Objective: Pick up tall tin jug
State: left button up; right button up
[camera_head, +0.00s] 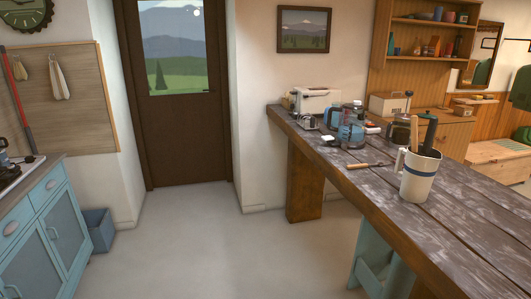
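A tall white jug (416,183) with a blue band and a handle on its left stands upright on the wooden table (470,236), near its left edge. Neither of my grippers is in view.
A long-handled tool (366,165) lies behind the jug. A glass coffee maker (351,128), a French press (400,130) and a toaster (316,101) stand farther back. A blue cabinet (45,235) stands at left. Open floor (215,235) lies between it and the table.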

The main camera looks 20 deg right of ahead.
aim_at(419, 174)
jog(key=i+j+z, duration=0.1)
jog(key=i+z, duration=0.25)
jog(key=i+j+z, duration=0.1)
jog(key=z, duration=0.25)
jog(key=i+j+z, duration=0.15)
jog(key=j+z, duration=0.2)
